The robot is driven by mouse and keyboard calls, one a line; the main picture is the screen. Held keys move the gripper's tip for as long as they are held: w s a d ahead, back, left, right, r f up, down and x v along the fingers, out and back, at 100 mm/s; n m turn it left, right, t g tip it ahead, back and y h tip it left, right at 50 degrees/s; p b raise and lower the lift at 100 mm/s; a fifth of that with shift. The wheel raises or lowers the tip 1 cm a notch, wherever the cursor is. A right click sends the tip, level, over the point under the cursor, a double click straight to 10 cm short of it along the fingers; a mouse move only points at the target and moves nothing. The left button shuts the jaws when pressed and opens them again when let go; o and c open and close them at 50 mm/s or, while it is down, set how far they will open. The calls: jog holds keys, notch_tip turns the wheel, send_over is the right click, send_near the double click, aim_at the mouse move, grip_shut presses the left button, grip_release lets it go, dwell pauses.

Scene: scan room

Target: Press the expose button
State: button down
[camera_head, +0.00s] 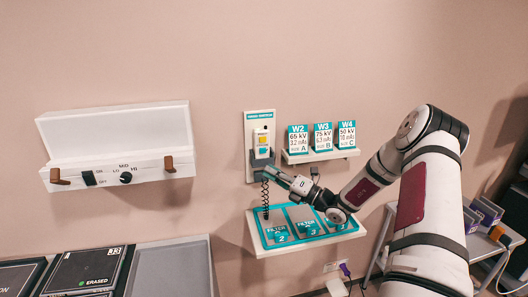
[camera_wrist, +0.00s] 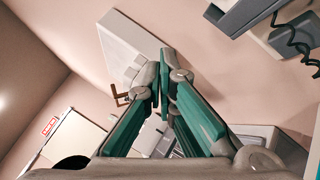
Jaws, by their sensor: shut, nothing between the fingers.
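The hand switch (camera_head: 262,129) hangs on a wall plate with a teal header. A yellow button (camera_head: 263,140) shows on its front; no label reading "expose" is legible. My gripper (camera_head: 270,172) is shut and empty, just below and slightly right of the switch's lower end. Whether it touches the holder or cord cannot be told. In the wrist view, my gripper's teal fingers (camera_wrist: 164,88) have nothing between them. The grey wall holder and its coiled cord (camera_wrist: 299,40) are at the upper right there; the button is not visible in that view.
A teal tray (camera_head: 257,230) of numbered filters sits on a shelf below my gripper. Cards W2, W3 and W4 (camera_head: 322,139) stand on a small shelf to the right. A white wall box with knobs (camera_head: 120,147) is at left. The wall between is bare.

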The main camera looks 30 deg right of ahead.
aim_at(263, 151)
jog(key=shift+d, duration=0.15)
jog(key=shift+w, duration=0.1)
jog(key=w+d+b, duration=0.2)
jog(key=w+b, duration=0.3)
jog(key=w, duration=0.3)
jog(key=shift+w+d, duration=0.2)
dwell(1.6)
jog(key=shift+w+d+b, duration=0.1)
jog(key=shift+w+b, duration=0.2)
jog(key=shift+w, duration=0.1)
jog(key=shift+w+d, duration=0.15)
jog(key=shift+w, duration=0.25)
dwell(0.7)
dwell(0.3)
jog(key=shift+s+a+p, duration=0.25)
jog(key=shift+s+p, duration=0.15)
jog(key=shift+s, duration=0.45)
